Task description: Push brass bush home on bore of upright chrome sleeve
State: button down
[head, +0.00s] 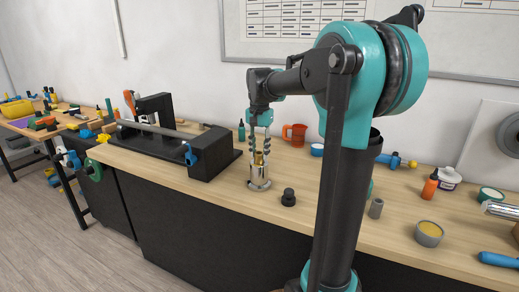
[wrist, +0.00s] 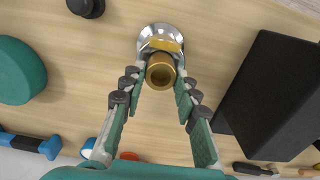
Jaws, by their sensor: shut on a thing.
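The chrome sleeve (head: 259,180) stands upright on the wooden bench top, on a wider round foot. The brass bush (head: 259,158) is at the sleeve's top, between the fingers of my gripper (head: 260,141). In the wrist view my gripper (wrist: 161,84) is shut on the brass bush (wrist: 160,76), whose open end faces the camera. The chrome sleeve (wrist: 158,34) shows just beyond it, with a golden reflection. The bush looks roughly upright and in line with the sleeve. The join between them is hidden, so I cannot tell how deep the bush sits.
A black bench machine (head: 212,154) stands left of the sleeve; its dark block (wrist: 270,90) is close on the right in the wrist view. A small black knob-like part (head: 288,197) sits right of the sleeve. An orange mug (head: 295,134) stands behind. Bench between is clear.

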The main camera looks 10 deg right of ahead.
jog(key=shift+f, duration=0.5)
jog(key=c, duration=1.1)
grip_release()
jog(key=shift+o, duration=0.2)
notch_tip(320, 180, up, 12)
